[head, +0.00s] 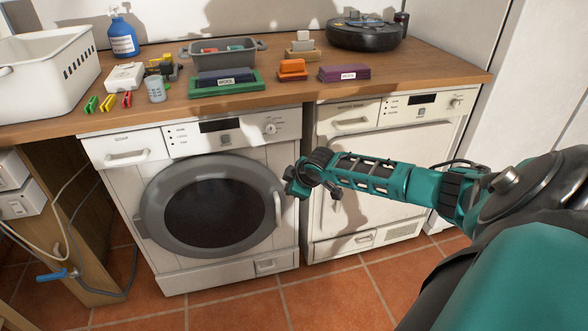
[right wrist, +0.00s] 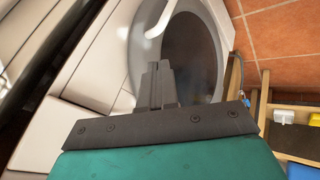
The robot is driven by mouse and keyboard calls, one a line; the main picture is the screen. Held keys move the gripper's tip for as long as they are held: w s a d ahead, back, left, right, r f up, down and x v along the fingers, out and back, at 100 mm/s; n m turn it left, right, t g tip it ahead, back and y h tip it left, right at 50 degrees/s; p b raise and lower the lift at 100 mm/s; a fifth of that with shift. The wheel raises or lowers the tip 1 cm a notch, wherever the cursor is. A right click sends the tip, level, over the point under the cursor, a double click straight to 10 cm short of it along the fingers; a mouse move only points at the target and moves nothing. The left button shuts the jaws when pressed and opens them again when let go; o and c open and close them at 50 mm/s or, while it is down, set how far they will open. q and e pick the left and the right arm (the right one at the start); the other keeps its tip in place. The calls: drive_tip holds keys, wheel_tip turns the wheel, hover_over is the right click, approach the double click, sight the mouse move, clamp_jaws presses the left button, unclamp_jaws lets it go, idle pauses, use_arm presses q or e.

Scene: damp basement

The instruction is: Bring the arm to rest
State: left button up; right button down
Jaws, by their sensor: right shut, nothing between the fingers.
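My right arm comes in from the right in the head view, teal and black. Its gripper (head: 299,180) hangs in front of the machines, near the right edge of the washing machine (head: 128,216). In the right wrist view the gripper (right wrist: 160,70) has its dark fingers together with nothing between them. The washer's round door (head: 165,240) looks closed, and the grey door ring also shows in the right wrist view (right wrist: 212,50). The head view cannot tell whether the gripper touches the machine front. My left gripper is not in view.
A wooden worktop (head: 345,98) spans both machines. It bears a white basket (head: 68,75), a blue bottle (head: 122,38), a grey bin (head: 192,58), colored blocks and a black round device (head: 362,35). A second white machine (head: 336,225) stands right. The tiled floor (head: 345,295) in front is clear.

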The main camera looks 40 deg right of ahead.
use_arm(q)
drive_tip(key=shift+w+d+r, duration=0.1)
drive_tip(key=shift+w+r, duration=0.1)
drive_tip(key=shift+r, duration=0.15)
use_arm(e)
drive_tip(key=shift+s+r, duration=0.35)
drive_tip(key=shift+r, duration=0.1)
drive_tip(key=s+a+f+t+y+p, duration=0.1)
drive_tip(key=s+a+y+p, duration=0.2)
drive_tip(key=a, duration=0.7)
drive_tip(key=s+a+f+y+p, duration=0.1)
drive_tip(key=s+a+f+p, duration=0.3)
drive_tip(key=a, duration=0.6)
use_arm(q)
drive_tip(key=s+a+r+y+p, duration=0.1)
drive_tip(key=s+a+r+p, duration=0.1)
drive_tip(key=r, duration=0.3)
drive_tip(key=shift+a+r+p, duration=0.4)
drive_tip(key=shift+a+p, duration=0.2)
drive_tip(key=shift+p, duration=0.2)
use_arm(e)
drive_tip(key=s+a+r+m+t, duration=0.2)
drive_tip(key=s+a+r+m, duration=0.2)
drive_tip(key=s+a+r, duration=0.4)
drive_tip(key=s+r, duration=0.2)
drive_tip(key=s, duration=0.3)
drive_tip(key=shift+s+a+r+t+h, duration=0.2)
drive_tip(key=shift+s+a+t+h, duration=0.05)
drive_tip(key=shift+a+t+h, duration=0.1)
